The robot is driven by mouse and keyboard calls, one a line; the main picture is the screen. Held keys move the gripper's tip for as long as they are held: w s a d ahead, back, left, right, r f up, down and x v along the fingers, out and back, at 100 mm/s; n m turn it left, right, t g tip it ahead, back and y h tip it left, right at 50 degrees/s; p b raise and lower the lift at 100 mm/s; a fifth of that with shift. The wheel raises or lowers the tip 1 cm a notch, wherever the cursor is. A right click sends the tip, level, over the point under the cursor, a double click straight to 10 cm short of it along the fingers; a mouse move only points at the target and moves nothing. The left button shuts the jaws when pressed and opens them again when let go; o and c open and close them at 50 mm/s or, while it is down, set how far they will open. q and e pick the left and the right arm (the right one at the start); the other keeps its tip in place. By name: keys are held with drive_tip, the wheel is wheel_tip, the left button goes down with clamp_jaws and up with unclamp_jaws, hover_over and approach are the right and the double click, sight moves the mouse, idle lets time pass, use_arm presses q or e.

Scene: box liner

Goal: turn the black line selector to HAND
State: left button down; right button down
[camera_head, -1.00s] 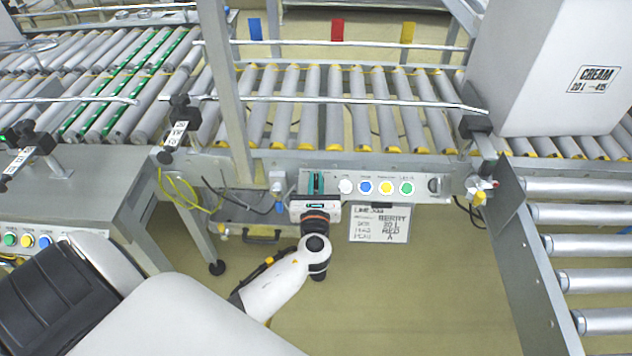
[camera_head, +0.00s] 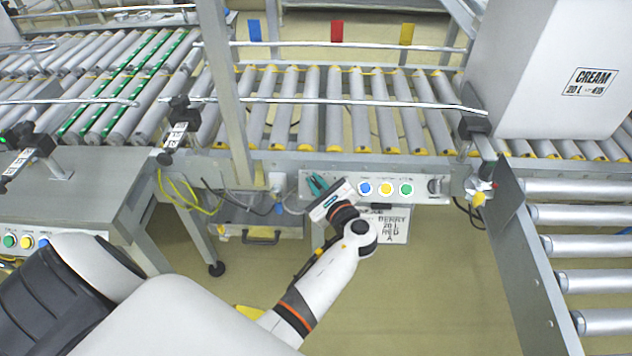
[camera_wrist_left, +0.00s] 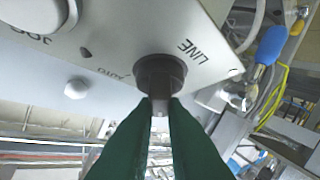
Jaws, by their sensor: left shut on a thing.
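The black line selector (camera_wrist_left: 160,74) is in the left wrist view, at the corner of the grey control panel (camera_wrist_left: 120,30), beside the printed words LINE and AUTO. My left gripper (camera_wrist_left: 160,108) has its two green fingers shut on the selector's handle. The HAND mark is not visible, so I cannot read the setting for sure. In the head view my left gripper (camera_head: 317,184) is at the left end of the panel, its body tilted. It hides the selector there. My right gripper is not in view.
Blue (camera_head: 364,188), yellow (camera_head: 386,189) and green (camera_head: 406,189) buttons line the panel to the right of the gripper. An order board (camera_head: 394,228) hangs below, partly covered by my arm. A roller conveyor (camera_head: 340,110) runs behind. A blue-handled connector (camera_wrist_left: 270,45) and cables hang near the panel's end.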

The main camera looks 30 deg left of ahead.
use_arm(q)
drive_tip(key=shift+d+f+n+g, duration=0.2)
drive_tip(key=shift+f+n+g, duration=0.1)
drive_tip(key=shift+f+n, duration=0.1)
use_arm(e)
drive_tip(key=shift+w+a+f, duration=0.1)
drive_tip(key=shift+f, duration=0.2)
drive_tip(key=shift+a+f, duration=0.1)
use_arm(q)
drive_tip(key=c, duration=1.5)
unclamp_jaws()
drive_tip(key=shift+d, duration=0.1)
drive_tip(key=shift+r, duration=0.1)
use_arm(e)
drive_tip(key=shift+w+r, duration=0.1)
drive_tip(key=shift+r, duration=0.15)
